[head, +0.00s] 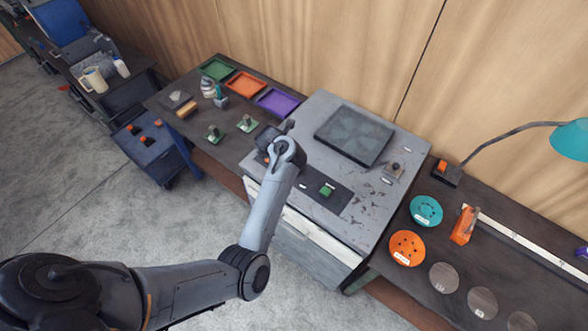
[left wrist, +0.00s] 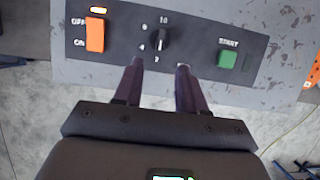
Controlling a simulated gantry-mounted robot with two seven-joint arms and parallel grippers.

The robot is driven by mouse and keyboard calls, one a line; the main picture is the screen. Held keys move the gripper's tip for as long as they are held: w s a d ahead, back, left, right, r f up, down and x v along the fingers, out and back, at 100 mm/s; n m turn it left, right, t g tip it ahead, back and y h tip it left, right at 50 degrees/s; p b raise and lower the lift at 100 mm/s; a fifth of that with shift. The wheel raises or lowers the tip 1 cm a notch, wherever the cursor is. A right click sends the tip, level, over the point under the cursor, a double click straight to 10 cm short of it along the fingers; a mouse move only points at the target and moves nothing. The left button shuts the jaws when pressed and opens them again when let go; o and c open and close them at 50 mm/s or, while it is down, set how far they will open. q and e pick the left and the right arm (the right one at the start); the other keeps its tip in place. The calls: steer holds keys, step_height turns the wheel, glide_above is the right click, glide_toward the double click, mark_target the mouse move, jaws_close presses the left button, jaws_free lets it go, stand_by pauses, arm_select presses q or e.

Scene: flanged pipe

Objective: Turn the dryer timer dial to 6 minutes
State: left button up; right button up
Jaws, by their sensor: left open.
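The black timer dial (left wrist: 161,40) sits on the dark control panel (left wrist: 195,45) in the left wrist view, with small numbers around it, including 10 above and 4 at lower left. I cannot read its pointer surely. My left gripper (left wrist: 160,65) is open, its two fingertips just below the dial and to either side of it; no contact shows. In the head view my left arm hides the dial and the fingertips. The dryer box (head: 385,205) carries this panel on its top.
An orange OFF/ON switch (left wrist: 95,35) with a lit lamp (left wrist: 98,10) above is left of the dial. A green START button (left wrist: 228,60) is to the right. A dark square plate (head: 354,135) lies on the dryer top. Orange (head: 407,248) and teal (head: 426,211) discs lie to its right.

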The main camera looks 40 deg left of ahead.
arm_select(q)
steer(key=b+x, duration=0.2)
steer(key=x, duration=0.5)
steer(key=shift+f, duration=0.45)
steer(key=shift+x, duration=0.8)
steer(key=shift+d, duration=0.1)
steer(key=shift+c, duration=0.4)
jaws_close()
